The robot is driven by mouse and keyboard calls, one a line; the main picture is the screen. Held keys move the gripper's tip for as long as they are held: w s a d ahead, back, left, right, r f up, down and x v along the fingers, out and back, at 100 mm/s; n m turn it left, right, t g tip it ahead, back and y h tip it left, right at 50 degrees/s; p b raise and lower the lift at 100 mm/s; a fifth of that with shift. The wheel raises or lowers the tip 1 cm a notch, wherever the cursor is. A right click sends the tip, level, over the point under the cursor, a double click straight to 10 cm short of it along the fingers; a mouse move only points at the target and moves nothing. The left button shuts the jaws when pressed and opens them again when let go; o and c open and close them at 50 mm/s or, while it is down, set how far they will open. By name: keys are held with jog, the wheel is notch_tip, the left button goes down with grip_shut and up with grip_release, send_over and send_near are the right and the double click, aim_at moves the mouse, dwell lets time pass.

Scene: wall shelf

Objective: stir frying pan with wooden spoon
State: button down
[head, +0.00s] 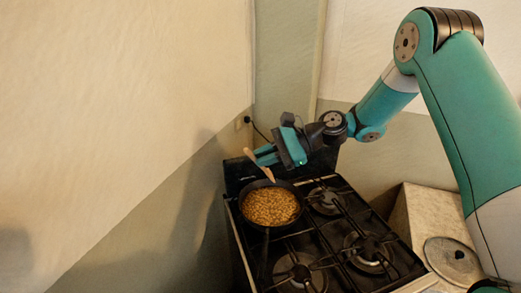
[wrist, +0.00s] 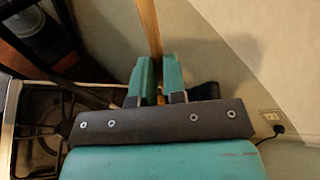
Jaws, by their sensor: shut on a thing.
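The black frying pan (head: 267,228) sits on the stove's far left burner, full of small yellow-brown pieces of food (head: 271,206). Its handle points toward the front. The wooden spoon (head: 259,164) is tilted above the pan's far side, its lower end at the far rim in the picture. I cannot tell whether it touches the food. My gripper (head: 262,157) is beyond the pan, shut on the spoon. In the wrist view, the spoon's handle (wrist: 150,28) rises from between the two teal fingers (wrist: 157,78). The pan is not clearly seen there.
The black gas stove (head: 325,235) has bare burners at right and front. Walls stand close behind and left. A pale counter (head: 409,215) with a round glass lid (head: 452,262) is at right. A socket with a cord (wrist: 268,120) is on the wall.

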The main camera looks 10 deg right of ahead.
aim_at(268, 172)
jog(key=shift+d+r+p, duration=0.1)
jog(key=shift+r+p, duration=0.05)
jog(key=shift+p, duration=0.35)
notch_tip(268, 172, down, 10)
jog(key=b, duration=0.4)
jog(key=shift+r, duration=0.2)
dwell(0.6)
dwell(0.4)
